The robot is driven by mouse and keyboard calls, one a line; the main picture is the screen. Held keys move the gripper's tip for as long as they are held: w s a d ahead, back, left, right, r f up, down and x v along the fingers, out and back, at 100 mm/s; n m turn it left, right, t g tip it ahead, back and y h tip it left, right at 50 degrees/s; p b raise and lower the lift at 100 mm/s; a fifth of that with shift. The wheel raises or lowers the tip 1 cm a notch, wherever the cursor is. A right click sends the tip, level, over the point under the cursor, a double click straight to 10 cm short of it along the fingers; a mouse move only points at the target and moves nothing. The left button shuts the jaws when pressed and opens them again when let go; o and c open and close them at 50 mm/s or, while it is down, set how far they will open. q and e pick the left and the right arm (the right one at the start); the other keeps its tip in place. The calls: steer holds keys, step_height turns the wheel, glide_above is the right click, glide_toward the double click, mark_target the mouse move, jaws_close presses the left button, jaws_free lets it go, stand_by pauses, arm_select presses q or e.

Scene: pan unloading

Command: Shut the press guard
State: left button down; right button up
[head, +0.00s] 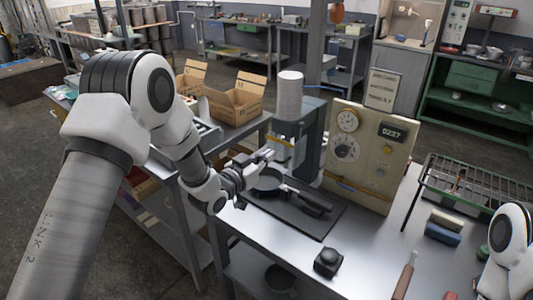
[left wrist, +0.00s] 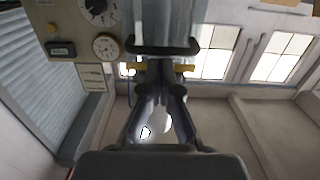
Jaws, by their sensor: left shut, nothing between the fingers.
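The press (head: 312,135) stands at the back of the steel table, with a pale cylinder on top. Its guard (head: 285,152) is a clear panel on the front, partly hidden by my left gripper; I cannot tell how far down it is. In the left wrist view a dark bar (left wrist: 165,48) with yellow pieces beside it lies just beyond the fingertips. My left gripper (head: 267,155) is shut and empty, close in front of the guard; I cannot tell whether it touches. Its fingers (left wrist: 159,75) also show in the wrist view. My right gripper is out of view.
A black pan (head: 270,185) sits on a dark mat (head: 308,222) below my left gripper, handle toward the right. A control panel (head: 370,155) stands right of the press. A wire rack (head: 480,185) and a dark knob box (head: 328,262) are on the table.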

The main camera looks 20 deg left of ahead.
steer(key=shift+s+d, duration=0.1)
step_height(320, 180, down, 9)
steer(key=b, duration=0.9)
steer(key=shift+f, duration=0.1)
